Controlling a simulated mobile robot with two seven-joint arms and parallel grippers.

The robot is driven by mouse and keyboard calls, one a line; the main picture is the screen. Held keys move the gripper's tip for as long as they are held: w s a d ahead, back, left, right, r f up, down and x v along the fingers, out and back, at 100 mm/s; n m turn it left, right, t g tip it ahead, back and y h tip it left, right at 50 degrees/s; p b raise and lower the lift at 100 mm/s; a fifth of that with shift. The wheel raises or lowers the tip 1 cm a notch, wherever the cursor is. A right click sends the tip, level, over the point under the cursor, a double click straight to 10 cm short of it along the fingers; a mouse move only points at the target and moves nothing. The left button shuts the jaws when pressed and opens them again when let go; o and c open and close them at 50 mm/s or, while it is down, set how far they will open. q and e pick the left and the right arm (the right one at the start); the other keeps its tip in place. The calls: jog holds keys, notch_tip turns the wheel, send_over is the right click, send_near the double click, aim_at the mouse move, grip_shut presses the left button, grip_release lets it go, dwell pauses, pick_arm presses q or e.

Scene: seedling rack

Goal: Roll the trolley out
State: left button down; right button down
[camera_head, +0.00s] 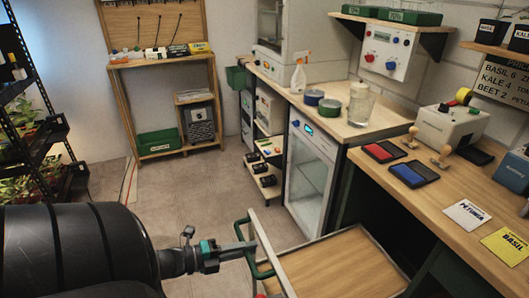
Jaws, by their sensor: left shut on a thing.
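The trolley (340,268) stands at the bottom centre, with a light wooden deck, a pale rim and a green handle (264,268) at its left end. Its lower part is cut off by the picture's edge. My left gripper (250,247) comes in from the left and is shut on the trolley's handle. My right gripper is not in view.
The wooden workbench (459,200) with stamps, ink pads and seed packets runs along the right, close to the trolley. A white glass-door cabinet (310,172) stands behind it. A black plant rack (40,165) is at the left. The tiled floor (185,190) between is clear.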

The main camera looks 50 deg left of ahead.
pick_arm(q)
jog(key=shift+v, duration=0.8)
jog(key=shift+f, duration=0.2)
jog(key=c, duration=0.8)
grip_release()
jog(key=shift+s, duration=0.1)
jog(key=p+v, duration=0.1)
jog(key=v, duration=1.4)
jog(key=shift+s, duration=0.1)
